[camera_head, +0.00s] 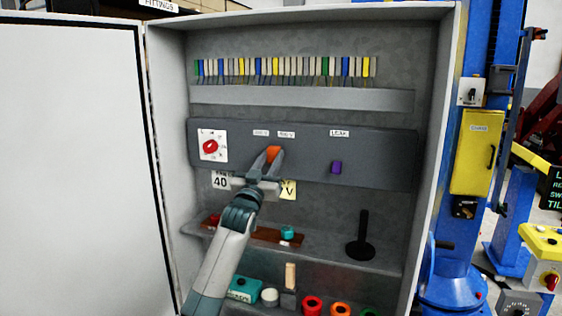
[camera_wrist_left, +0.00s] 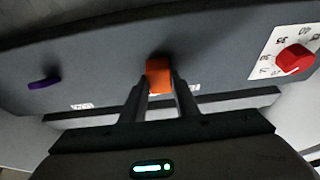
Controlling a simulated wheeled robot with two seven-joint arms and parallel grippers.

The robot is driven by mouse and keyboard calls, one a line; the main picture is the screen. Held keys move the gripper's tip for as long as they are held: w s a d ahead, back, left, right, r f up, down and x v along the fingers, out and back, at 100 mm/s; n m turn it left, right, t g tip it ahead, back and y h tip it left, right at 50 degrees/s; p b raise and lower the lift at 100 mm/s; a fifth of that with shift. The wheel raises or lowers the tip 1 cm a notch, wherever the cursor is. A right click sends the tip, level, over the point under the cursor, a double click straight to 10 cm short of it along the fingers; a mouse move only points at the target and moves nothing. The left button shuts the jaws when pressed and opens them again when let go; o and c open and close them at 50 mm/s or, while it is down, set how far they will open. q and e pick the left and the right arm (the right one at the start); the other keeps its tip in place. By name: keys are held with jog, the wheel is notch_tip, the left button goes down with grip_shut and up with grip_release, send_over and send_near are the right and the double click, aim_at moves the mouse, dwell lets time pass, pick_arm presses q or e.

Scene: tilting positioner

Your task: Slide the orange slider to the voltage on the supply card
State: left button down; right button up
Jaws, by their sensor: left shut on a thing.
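The orange slider (camera_head: 272,154) sits on the dark grey panel (camera_head: 375,165) inside the open cabinet, just below two small white labels (camera_head: 286,134). My left gripper (camera_head: 271,160) is shut on the orange slider. In the left wrist view the orange slider (camera_wrist_left: 159,76) is between the two fingers. A yellow-white card (camera_head: 288,190), probably the supply card, is partly hidden behind my left gripper; only a "V" can be read. My right gripper is not in view.
A red knob (camera_head: 210,146) on a white dial is to the left, a purple knob (camera_head: 336,167) to the right. Below, a shelf bears a black stand (camera_head: 362,240). The open cabinet door (camera_head: 80,170) stands left.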

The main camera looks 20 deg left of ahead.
aim_at(260, 147)
pick_arm(q)
jog(key=a, duration=0.5)
jog(key=shift+w+a+b, duration=0.1)
jog(key=shift+b, duration=0.2)
jog(key=c, duration=1.6)
grip_release()
jog(key=shift+o, duration=1.2)
jog(key=shift+a, duration=0.1)
